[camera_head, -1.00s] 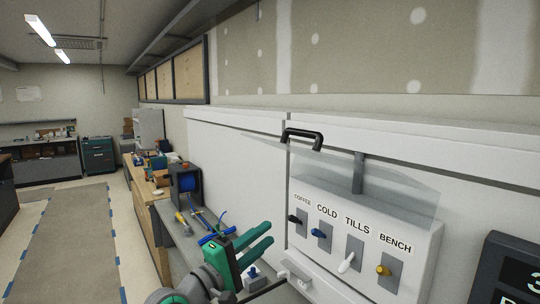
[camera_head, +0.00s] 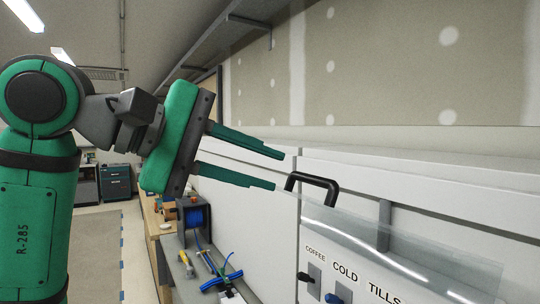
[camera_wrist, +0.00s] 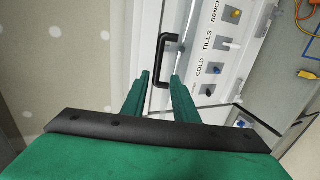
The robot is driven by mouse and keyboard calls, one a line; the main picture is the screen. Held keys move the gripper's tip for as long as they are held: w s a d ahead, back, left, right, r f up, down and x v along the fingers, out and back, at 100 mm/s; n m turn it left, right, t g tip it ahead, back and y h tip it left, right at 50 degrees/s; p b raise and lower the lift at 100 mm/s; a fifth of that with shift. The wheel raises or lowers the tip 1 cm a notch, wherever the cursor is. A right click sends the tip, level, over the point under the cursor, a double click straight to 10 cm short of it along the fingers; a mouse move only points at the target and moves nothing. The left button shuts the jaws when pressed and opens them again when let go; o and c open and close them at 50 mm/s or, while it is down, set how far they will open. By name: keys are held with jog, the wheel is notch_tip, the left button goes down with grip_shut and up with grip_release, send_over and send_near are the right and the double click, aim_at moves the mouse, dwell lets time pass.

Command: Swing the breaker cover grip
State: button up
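The black breaker cover grip (camera_head: 318,180) is a bar handle on the near edge of a clear cover (camera_head: 400,240). The cover stands out from the panel above a row of switches. My gripper (camera_head: 278,170) is open and empty, with its green fingertips just left of the grip. In the wrist view the grip (camera_wrist: 160,57) shows between and beyond the fingertips (camera_wrist: 160,76). I cannot tell whether any finger touches it. Below the cover are the COFFEE switch (camera_head: 305,277) and the COLD switch (camera_head: 333,298); the others are cut off in the head view.
The wrist view also shows the TILLS switch (camera_wrist: 231,46) and the BENCH switch (camera_wrist: 236,15). A bench with a blue spool (camera_head: 194,216) and tools (camera_head: 212,264) lies below left. A wall shelf (camera_head: 215,50) runs overhead.

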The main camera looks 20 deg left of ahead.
aim_at(308, 178)
jog(key=shift+s+d+r+y, duration=0.3)
jog(key=shift+s+d+r, duration=0.2)
jog(key=shift+r, duration=0.15)
jog(key=x, duration=0.7)
jog(key=shift+w+d+f, duration=0.1)
jog(key=shift+w+f, duration=0.05)
jog(key=shift+f, duration=0.15)
jog(key=shift+w+d, duration=0.15)
jog(key=shift+w, duration=0.05)
jog(key=shift+c, duration=1.1)
grip_shut()
